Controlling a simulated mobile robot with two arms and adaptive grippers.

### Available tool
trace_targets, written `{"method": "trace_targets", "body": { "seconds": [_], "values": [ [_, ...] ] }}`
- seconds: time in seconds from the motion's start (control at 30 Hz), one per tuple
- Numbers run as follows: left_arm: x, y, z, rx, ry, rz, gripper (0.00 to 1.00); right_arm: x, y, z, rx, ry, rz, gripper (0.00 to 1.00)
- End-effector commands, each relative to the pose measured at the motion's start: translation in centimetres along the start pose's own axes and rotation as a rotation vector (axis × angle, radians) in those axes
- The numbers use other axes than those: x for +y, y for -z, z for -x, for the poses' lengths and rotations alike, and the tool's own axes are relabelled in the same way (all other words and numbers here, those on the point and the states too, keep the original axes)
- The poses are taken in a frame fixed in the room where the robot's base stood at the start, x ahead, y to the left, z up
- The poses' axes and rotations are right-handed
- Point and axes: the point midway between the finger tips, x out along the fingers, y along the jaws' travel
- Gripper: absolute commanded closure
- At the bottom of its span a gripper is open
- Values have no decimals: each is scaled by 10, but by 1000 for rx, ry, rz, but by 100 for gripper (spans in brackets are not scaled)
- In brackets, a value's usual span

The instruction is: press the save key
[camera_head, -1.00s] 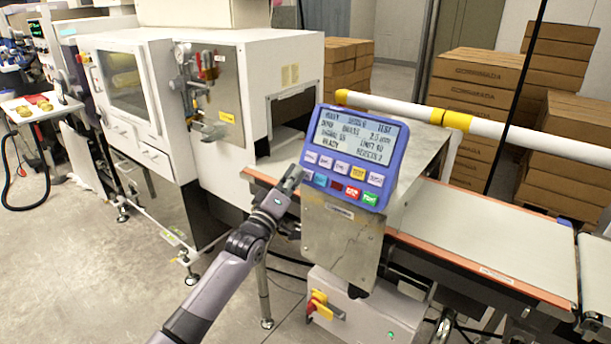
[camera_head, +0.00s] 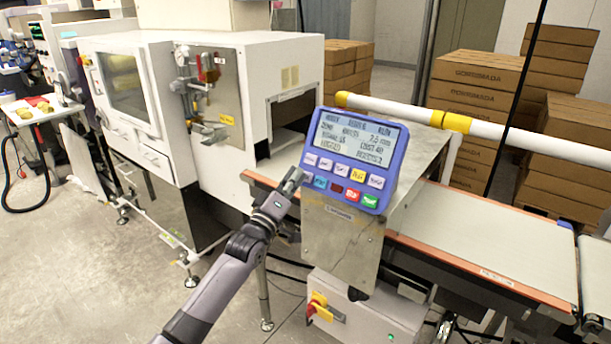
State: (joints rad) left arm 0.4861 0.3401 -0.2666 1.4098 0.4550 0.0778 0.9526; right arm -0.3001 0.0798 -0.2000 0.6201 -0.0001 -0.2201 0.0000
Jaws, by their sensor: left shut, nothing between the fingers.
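The blue-framed control panel (camera_head: 355,160) stands tilted on the metal housing over the belt. Its grey screen shows lines of text. Below the screen is a row of pale keys with one yellow key (camera_head: 357,173). The lower row has a teal key (camera_head: 321,183), a red key (camera_head: 352,195) and a green key (camera_head: 370,201). The key labels are too small to tell which is save. My left gripper (camera_head: 293,180) is shut and empty, just left of the panel's lower left corner. I cannot tell whether it touches the panel. My right gripper is not in view.
The belt (camera_head: 480,225) runs right from the metal housing (camera_head: 340,240), with a white and yellow rail (camera_head: 480,125) behind it. A white machine (camera_head: 200,100) stands left. Stacked cartons (camera_head: 480,95) fill the back. Open floor lies at the lower left.

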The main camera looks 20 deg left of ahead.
Motion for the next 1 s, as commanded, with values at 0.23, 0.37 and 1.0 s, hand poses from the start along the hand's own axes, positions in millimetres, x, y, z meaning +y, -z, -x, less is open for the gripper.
{"method": "trace_targets", "body": {
  "seconds": [0.23,0.37,1.0],
  "values": [
    [6,6,7,1,0,-1,100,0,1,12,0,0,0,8],
    [6,6,7,1,0,-1,100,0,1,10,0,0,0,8],
    [31,30,38,1,1,-1,100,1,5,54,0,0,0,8]
  ]
}}
